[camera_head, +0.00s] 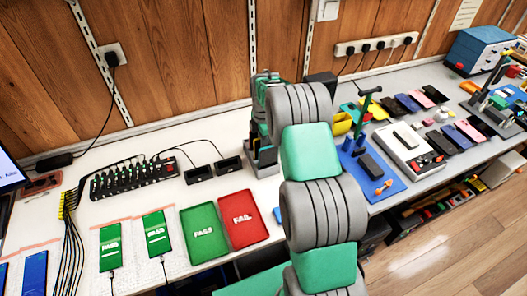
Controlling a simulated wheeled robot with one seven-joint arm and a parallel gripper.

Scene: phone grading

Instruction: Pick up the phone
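Several phones lie on the bench, and the frame does not show which one the task means. Two phones with green PASS screens, the left one (110,246) and the right one (156,232), lie on pale mats at the left with cables at their lower ends. A blue-screened phone (35,271) lies further left. My grey and green arm rises through the middle. Its far end is largely hidden behind its own links, so I cannot make out the fingers.
A green PASS tray (204,254) and a red FAIL tray (263,239) lie left of my arm. Behind them are a black multi-port hub (133,178) and two black docks. Phones in several colours, tools and a blue box (478,50) crowd the right side.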

